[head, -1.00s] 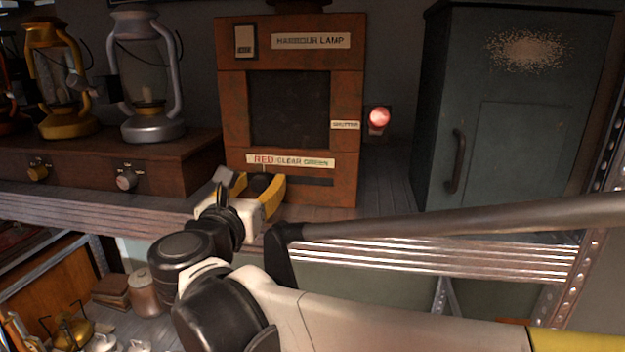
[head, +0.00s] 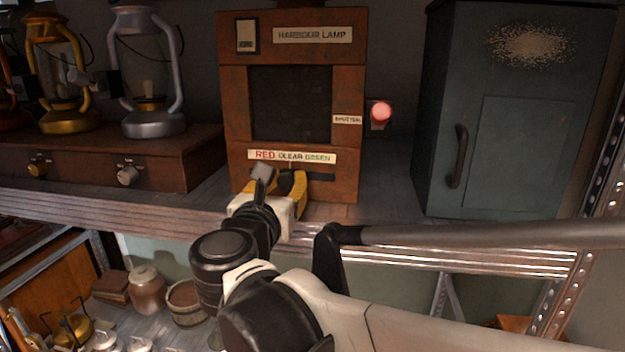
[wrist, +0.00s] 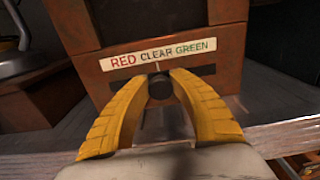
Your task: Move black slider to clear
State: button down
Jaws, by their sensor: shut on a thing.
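The harbour lamp box (head: 347,95) is a rust-brown wooden case with a dark front window. Its label strip (head: 292,156) reads RED CLEAR GREEN; the strip also shows in the wrist view (wrist: 160,53). The black slider (wrist: 160,86) is a round dark knob in the slot below the strip, under the word CLEAR and the small white mark there. My gripper (head: 284,180) is at the front of the box, with its yellow fingers closed around the knob. In the wrist view my gripper (wrist: 160,84) has a fingertip on each side of the knob.
A red-lit round knob (head: 381,112) sticks out at the box's right, beside the SHUTTER label. A dark green cabinet (head: 515,110) stands further right. Lanterns (head: 150,75) stand on a wooden base (head: 130,160) with small knobs at left. The metal shelf edge (head: 120,210) runs below.

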jog(key=c, duration=1.5)
grip_release()
jog(key=o, duration=0.4)
jog(key=shift+d, duration=0.1)
jog(key=shift+s, duration=0.15)
jog(key=s+a, duration=0.1)
jog(key=s, duration=1)
jog(key=shift+s, duration=0.35)
